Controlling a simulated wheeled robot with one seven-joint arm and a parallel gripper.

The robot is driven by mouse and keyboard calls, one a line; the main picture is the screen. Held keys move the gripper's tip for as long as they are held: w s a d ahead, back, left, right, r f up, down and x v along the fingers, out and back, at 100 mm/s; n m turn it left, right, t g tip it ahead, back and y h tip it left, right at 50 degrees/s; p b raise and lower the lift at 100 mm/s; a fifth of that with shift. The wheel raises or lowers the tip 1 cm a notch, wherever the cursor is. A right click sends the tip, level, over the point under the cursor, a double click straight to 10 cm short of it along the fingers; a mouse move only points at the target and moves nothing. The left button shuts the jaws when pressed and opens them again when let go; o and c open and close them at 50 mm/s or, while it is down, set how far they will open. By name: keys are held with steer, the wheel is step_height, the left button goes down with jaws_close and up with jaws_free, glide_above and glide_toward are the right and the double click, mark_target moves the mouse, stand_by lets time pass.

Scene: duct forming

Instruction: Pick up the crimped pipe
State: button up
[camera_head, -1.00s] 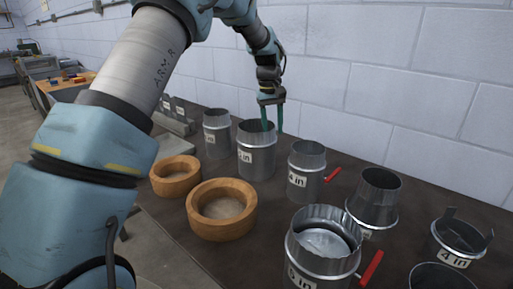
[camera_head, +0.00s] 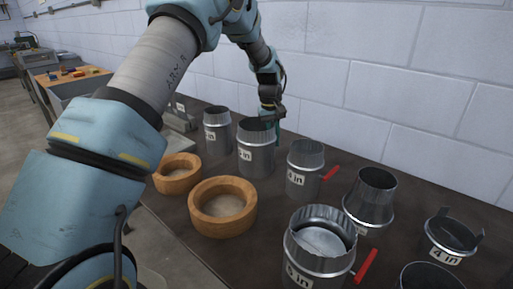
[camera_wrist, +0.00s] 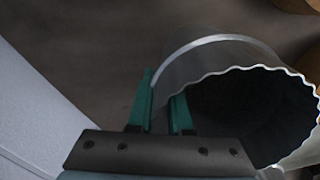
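The crimped pipe, a grey metal pipe with a wavy rim and a size label, stands upright on the dark table in the head view (camera_head: 256,158). In the wrist view its wavy rim and dark opening fill the right side (camera_wrist: 205,68). My gripper (camera_head: 270,124) points down at the pipe's far rim. In the wrist view my gripper's two green fingers (camera_wrist: 162,105) are apart, with a visible gap. One finger is outside the pipe and the other is at the rim's opening, so the wall appears to lie between them. Contact with the wall cannot be told.
Another pipe (camera_head: 217,132) stands close left, and a pipe with a red handle (camera_head: 304,170) close right. Two wooden rings (camera_head: 222,225) (camera_head: 178,186) lie in front. More metal fittings (camera_head: 370,200) (camera_head: 320,245) fill the right. The block wall (camera_head: 400,80) is close behind.

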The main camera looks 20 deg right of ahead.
jaws_close()
stand_by(1.1)
